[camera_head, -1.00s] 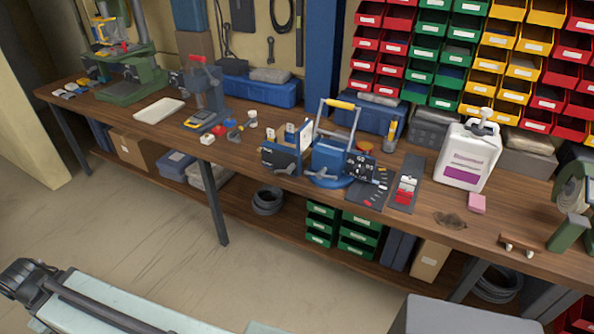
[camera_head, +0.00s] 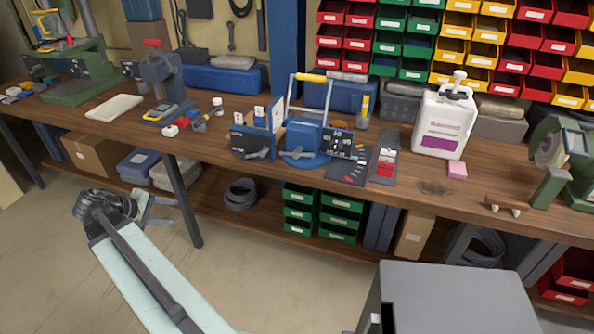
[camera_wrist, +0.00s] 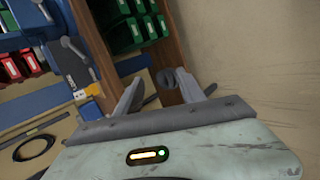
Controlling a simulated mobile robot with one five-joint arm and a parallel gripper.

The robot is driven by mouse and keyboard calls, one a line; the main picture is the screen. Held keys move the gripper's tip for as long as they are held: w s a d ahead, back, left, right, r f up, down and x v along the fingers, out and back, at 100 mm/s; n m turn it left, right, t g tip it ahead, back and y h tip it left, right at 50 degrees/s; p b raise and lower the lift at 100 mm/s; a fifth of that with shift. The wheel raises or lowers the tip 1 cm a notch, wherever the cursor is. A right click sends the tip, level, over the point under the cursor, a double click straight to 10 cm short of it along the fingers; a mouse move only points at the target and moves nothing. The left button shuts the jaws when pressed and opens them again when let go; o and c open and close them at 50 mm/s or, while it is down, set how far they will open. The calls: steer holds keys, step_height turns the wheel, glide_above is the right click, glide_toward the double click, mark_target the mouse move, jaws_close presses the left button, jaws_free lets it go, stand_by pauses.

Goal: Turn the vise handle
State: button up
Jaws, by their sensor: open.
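A blue vise (camera_head: 305,140) stands on a round blue base at the bench's front edge in the head view. A grey lever (camera_head: 297,153), which looks like its handle, shows low on its front. My gripper (camera_head: 158,208) is in front of the bench, well to the left of and below the vise, touching nothing. In the wrist view my gripper's (camera_wrist: 165,92) two fingers are spread with nothing between them.
A dark blue box (camera_head: 250,142) with a similar grey lever stands just left of the vise. Green drawers (camera_head: 338,218) sit on the lower shelf. A grey block (camera_head: 455,300) is at the near right. The floor before the bench is open.

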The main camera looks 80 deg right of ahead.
steer(key=s+d+r+m+g+h+b, duration=0.2)
steer(key=s+d+g+b, duration=0.3)
steer(key=s+d, duration=1.1)
steer(key=m+g+b, duration=0.1)
steer(key=g+b, duration=0.1)
steer(key=g, duration=0.3)
glide_toward(296, 156)
steer(key=x, duration=1.1)
steer(key=shift+s, duration=0.2)
steer(key=shift+c, duration=0.4)
